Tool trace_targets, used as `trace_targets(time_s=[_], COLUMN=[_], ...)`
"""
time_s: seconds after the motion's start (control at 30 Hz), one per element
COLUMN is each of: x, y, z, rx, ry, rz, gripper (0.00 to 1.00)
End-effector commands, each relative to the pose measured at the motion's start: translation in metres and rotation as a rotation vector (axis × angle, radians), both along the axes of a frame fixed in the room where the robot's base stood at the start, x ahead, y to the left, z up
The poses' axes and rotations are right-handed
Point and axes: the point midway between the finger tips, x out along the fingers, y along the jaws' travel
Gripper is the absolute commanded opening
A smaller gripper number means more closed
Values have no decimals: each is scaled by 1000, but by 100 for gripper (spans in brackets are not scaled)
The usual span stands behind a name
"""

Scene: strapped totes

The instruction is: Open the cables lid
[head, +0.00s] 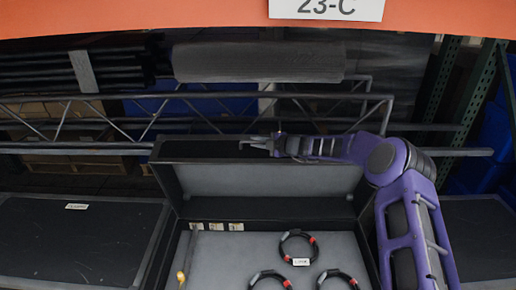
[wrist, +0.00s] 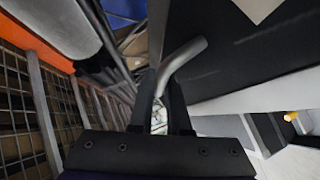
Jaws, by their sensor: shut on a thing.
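The cables lid (head: 270,180) stands raised, roughly upright, at the back of a black tote with a grey lining (head: 221,262). Several black cable coils (head: 299,247) with red bands lie inside; the front ones are cut off by the frame. My gripper (head: 258,142) is at the lid's top edge, near its middle. In the wrist view its fingers (wrist: 160,98) are closed around a bent grey bar handle (wrist: 184,53) next to the lid's dark panel (wrist: 255,60). The handle's base is partly hidden.
A thin rod with a yellow end (head: 181,277) is at the tote's left side. A closed black lid (head: 75,240) lies to the left, another dark surface (head: 478,235) to the right. A metal rail frame (head: 60,147) runs behind; an orange beam (head: 130,14) crosses above.

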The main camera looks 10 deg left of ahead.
Motion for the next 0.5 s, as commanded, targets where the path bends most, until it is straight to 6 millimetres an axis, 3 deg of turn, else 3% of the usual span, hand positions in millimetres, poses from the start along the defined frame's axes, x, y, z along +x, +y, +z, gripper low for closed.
trace_targets(time_s=[0.5], x=[5], y=[3], z=[-4], rx=[-4], ry=[6], rz=[3], gripper=[0])
